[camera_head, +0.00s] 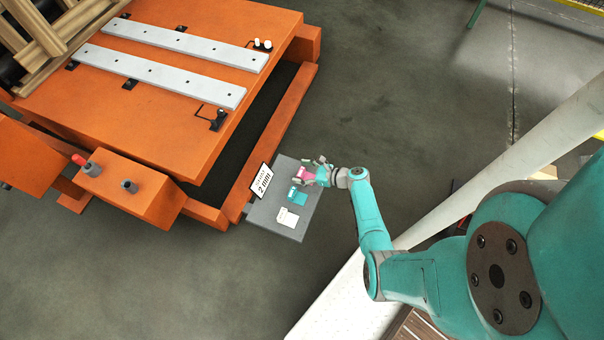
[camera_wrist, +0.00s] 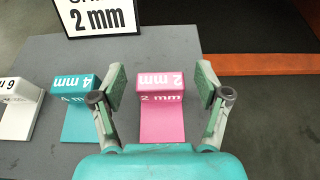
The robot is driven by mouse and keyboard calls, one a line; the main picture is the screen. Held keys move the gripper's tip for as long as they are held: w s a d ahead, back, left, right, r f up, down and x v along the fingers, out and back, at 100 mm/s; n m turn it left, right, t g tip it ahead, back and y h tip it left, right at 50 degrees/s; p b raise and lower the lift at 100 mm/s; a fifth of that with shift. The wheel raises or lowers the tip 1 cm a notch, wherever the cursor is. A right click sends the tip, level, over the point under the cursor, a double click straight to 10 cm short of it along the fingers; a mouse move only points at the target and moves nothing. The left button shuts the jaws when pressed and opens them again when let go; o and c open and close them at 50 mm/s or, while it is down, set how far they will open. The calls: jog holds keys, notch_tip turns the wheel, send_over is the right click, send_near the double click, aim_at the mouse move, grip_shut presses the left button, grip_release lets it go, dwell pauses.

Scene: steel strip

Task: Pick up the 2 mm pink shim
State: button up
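The pink shim (camera_wrist: 162,105), marked 2 mm, lies on the grey shelf (camera_wrist: 40,57) in the wrist view, with its raised block at the far end. It also shows in the head view (camera_head: 305,173), partly covered by my gripper. My gripper (camera_wrist: 160,85) is open, with one finger on each side of the pink block. I see gaps between the fingers and the block, so it is not gripped. In the head view my gripper (camera_head: 318,172) is over the far right part of the shelf.
A teal 4 mm shim (camera_wrist: 77,105) lies just left of my left finger, and a white 6 mm shim (camera_wrist: 20,112) lies further left. A 2 mm sign (camera_wrist: 95,18) stands behind. The orange machine (camera_head: 160,120) borders the shelf. Open floor (camera_head: 400,90) lies beyond.

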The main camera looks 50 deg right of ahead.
jog(key=c, duration=0.9)
jog(key=shift+r, duration=0.15)
jog(key=shift+c, duration=0.2)
